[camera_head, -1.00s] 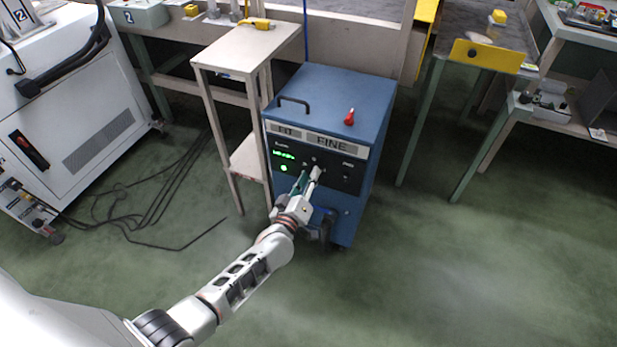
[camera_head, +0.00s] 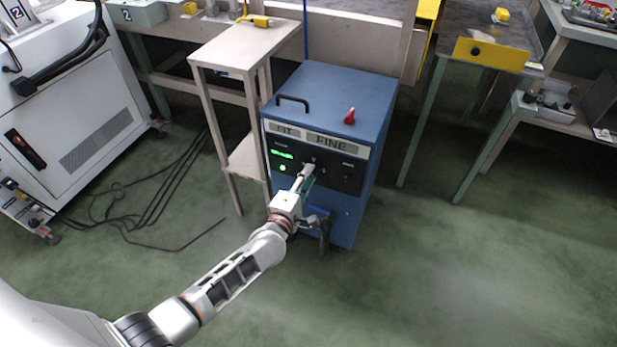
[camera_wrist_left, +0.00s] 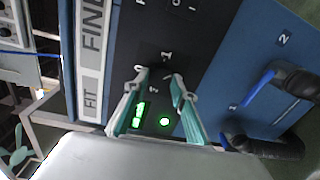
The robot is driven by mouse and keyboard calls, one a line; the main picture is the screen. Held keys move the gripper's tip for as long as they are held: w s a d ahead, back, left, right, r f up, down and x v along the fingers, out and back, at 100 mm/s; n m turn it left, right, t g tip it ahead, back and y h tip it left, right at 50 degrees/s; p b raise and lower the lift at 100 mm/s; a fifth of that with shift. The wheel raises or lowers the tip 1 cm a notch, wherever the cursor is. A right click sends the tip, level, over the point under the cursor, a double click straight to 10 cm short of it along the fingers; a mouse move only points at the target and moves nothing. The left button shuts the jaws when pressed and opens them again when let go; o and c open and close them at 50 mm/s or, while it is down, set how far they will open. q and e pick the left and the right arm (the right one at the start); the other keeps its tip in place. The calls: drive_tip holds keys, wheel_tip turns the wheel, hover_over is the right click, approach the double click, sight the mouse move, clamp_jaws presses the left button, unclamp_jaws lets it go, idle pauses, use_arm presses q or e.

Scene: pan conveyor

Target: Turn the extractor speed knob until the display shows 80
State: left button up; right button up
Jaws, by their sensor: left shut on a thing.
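The blue extractor unit (camera_head: 345,95) stands on the floor, with a black control panel on its front. The green display (camera_head: 282,155) is lit above a round green lamp (camera_head: 283,168); its digits are too small to read. In the left wrist view, my fingers partly cover the display (camera_wrist_left: 139,114), and I cannot read its value. My left gripper (camera_head: 307,170) is at the panel's middle, shut on the speed knob. In the wrist view, the gripper's teal-sided fingers (camera_wrist_left: 160,83) straddle the knob, which they mostly hide. Printed scale numbers show around it.
A narrow beige table (camera_head: 245,48) stands directly left of the unit. Black hoses (camera_wrist_left: 298,82) with blue levers are low on the front. Cables (camera_head: 165,195) lie on the floor at left.

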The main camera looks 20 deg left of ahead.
use_arm(q)
drive_tip(key=n+b, duration=0.1)
drive_tip(key=n, duration=0.3)
drive_tip(key=shift+d+f+h, duration=0.1)
drive_tip(key=shift+d+h, duration=0.05)
drive_tip(key=shift+h, duration=0.15)
use_arm(e)
drive_tip(key=shift+w+a+r+m, duration=0.3)
drive_tip(key=shift+w+a+r, duration=0.1)
drive_tip(key=shift+a+r, duration=0.25)
drive_tip(key=shift+t, duration=0.3)
use_arm(q)
drive_tip(key=o, duration=1.1)
